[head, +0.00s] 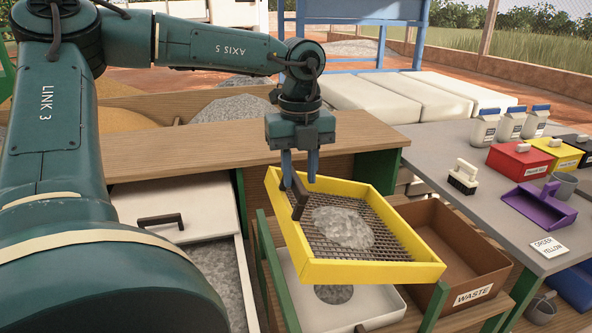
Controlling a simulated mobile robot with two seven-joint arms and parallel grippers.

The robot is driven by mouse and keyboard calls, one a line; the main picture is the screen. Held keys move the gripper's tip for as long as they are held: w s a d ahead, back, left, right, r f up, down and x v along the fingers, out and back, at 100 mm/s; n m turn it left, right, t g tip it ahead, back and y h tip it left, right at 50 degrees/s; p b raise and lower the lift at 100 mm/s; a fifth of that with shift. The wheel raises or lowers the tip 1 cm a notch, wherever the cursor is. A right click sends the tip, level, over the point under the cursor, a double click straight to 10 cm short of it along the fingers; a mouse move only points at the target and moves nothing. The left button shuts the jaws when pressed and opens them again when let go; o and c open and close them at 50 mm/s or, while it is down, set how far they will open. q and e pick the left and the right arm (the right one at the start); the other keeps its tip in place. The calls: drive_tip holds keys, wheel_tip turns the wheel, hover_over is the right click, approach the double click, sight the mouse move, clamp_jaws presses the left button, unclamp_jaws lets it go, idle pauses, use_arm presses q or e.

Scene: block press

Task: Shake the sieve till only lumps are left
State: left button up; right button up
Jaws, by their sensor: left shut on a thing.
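The sieve (358,276) has a yellow frame, a dark wire mesh and a dark handle at its left side. My left gripper (299,177) points down and is shut on that handle, holding the sieve tilted in the air. A heap of pale grey material (342,228) lies on the mesh; I cannot tell lumps from fines in it. Below the sieve is a white bin (376,318), partly hidden by it, with a small round grey pile (333,293) inside. My right gripper is not in view.
A brown bin labelled WASTE (457,247) stands right of the sieve. The grey table (433,150) at right holds a brush (464,177), a purple dustpan (540,203), colored boxes and white bottles. A wooden ledge (190,150) lies behind the sieve. Green posts (275,270) flank the white bin.

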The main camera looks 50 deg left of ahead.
use_arm(q)
drive_tip(key=shift+o, duration=1.2)
drive_tip(key=shift+w+d, duration=0.15)
drive_tip(key=shift+w, duration=0.1)
wheel_tip(320, 180, up, 13)
drive_tip(key=shift+p, duration=0.45)
drive_tip(key=shift+s, duration=0.15)
